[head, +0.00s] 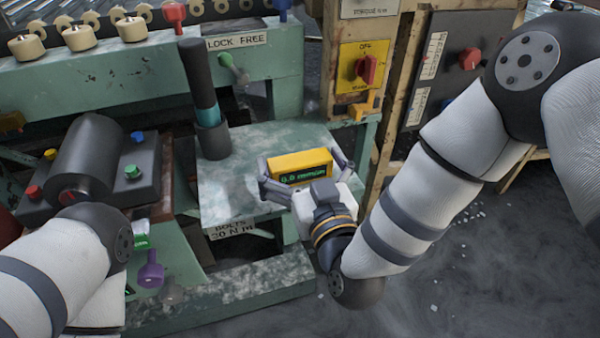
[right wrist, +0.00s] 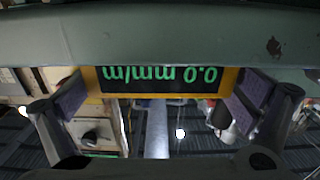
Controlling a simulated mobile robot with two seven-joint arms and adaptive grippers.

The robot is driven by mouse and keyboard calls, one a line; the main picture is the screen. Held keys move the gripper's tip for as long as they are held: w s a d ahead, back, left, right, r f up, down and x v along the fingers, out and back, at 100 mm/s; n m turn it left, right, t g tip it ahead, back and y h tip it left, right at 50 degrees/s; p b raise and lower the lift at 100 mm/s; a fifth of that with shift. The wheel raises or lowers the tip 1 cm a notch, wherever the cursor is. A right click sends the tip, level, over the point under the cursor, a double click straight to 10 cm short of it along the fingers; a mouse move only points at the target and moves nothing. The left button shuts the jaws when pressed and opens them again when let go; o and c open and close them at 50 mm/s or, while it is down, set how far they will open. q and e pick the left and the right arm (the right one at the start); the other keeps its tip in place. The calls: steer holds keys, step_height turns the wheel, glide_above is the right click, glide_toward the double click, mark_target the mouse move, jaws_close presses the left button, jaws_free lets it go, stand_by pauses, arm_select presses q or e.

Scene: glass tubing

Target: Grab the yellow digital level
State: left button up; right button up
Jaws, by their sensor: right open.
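The yellow digital level (head: 300,158) is a small yellow block with a green-lit display reading 0.0 mm/m. It appears to sit on the worn green bench top (head: 235,190), near its right side. My right gripper (head: 304,174) is open, with one finger on each side of the level. In the right wrist view the level (right wrist: 160,72) shows upside down between the two finger pads of the right gripper (right wrist: 161,97). The pads are close to its ends; I cannot tell whether they touch. My left arm enters at lower left, but its gripper is not visible.
A dark upright cylinder (head: 204,95) stands on the bench just left of the level. A wooden frame with a red rotary switch (head: 367,68) rises behind to the right. A black roller (head: 85,160) and coloured knobs lie at left. The floor at lower right is open.

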steer(key=shift+w+r, duration=0.1)
steer(key=c, duration=1.2)
